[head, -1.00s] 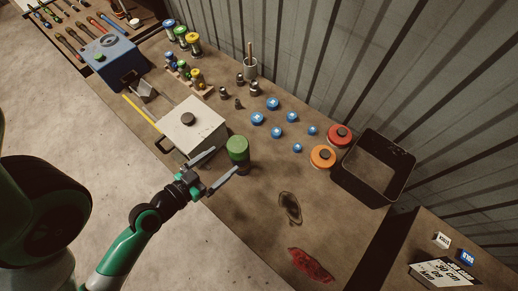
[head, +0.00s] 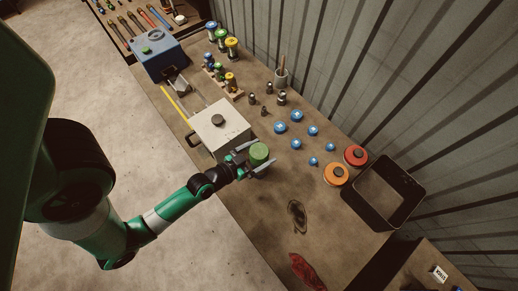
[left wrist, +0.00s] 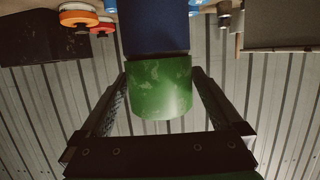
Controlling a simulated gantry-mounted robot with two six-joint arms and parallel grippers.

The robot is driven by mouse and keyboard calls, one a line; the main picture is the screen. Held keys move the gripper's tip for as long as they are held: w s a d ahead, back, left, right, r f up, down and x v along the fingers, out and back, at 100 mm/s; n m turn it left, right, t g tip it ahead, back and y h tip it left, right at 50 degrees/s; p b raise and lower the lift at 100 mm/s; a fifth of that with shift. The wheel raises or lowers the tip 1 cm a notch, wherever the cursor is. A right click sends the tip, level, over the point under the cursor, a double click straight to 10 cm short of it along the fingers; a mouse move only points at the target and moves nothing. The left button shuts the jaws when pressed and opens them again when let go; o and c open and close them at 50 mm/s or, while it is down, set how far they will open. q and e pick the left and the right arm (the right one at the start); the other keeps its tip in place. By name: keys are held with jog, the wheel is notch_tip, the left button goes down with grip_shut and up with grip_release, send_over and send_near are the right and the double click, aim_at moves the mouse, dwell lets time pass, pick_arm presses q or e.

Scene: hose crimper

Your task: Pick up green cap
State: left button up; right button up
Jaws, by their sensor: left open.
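The green cap (head: 259,153) is near the front edge of the workbench, right of the white box. In the left wrist view the green cap (left wrist: 160,88) meets a dark blue body (left wrist: 155,25), which lies on its bench side. My left gripper (head: 265,154) is open, with one finger on each side of the green cap. In the left wrist view gaps show between the cap and the fingers for much of their length; contact at the tips is unclear. My right gripper is not in view.
Orange (head: 336,175) and red (head: 355,155) round pieces sit beside a black bin (head: 385,193).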

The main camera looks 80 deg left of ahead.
pick_arm(q)
jog(key=x, duration=0.2)
jog(key=shift+w+a, duration=0.1)
jog(key=shift+w, duration=0.15)
jog(key=c, duration=1.1)
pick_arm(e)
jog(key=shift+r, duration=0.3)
